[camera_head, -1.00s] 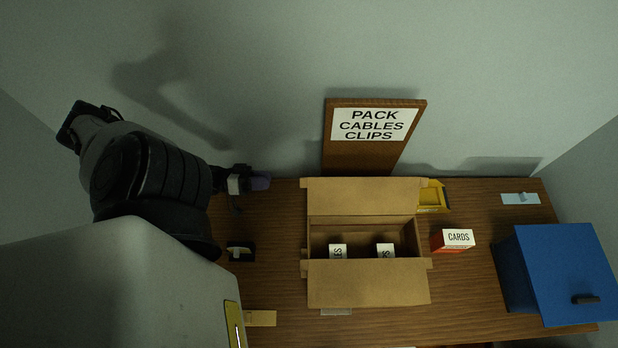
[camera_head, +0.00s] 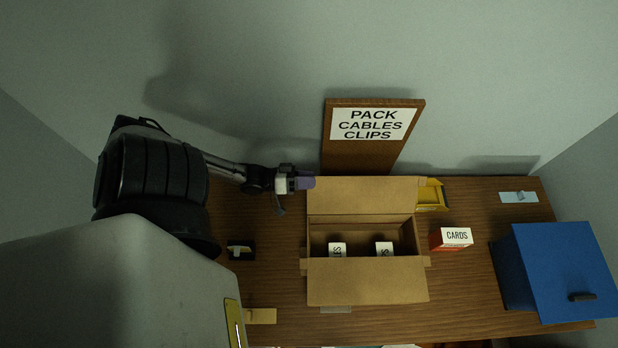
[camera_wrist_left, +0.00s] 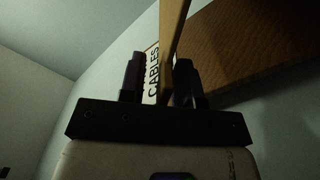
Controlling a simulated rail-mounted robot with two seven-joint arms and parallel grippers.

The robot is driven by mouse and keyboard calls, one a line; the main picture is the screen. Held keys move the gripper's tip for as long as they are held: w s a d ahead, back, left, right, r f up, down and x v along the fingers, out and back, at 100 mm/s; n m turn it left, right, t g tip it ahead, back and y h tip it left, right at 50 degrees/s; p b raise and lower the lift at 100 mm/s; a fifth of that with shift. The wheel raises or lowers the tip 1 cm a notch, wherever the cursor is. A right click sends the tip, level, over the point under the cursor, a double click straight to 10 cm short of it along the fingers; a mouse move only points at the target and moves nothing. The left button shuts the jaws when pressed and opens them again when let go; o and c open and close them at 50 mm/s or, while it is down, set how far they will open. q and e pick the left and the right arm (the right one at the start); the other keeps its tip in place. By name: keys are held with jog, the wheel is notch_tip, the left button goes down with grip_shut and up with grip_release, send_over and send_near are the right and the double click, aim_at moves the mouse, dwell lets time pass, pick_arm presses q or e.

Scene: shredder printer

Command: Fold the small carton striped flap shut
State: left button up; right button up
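The small brown carton (camera_head: 365,282) stands open on the desk. Its back flap (camera_head: 365,195) and front flap are spread outward, and two white-topped boxes (camera_head: 337,249) (camera_head: 384,248) sit inside. I cannot make out stripes on any flap. My left gripper (camera_head: 309,182) is at the back flap's left corner. In the left wrist view, its two dark fingers (camera_wrist_left: 160,80) stand apart on either side of a thin tan board edge (camera_wrist_left: 172,35), seemingly the flap. A gap shows left of that edge. My right gripper is not in view.
A sign board (camera_head: 372,125) reading PACK CABLES CLIPS leans behind the carton. A CARDS box (camera_head: 456,237), a yellow tray (camera_head: 431,195) and a blue cabinet (camera_head: 556,275) are to the right. A small black item (camera_head: 240,250) lies left.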

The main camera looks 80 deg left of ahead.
pick_arm(q)
jog(key=shift+w, duration=0.15)
jog(key=shift+c, duration=0.2)
grip_shut()
dwell(0.4)
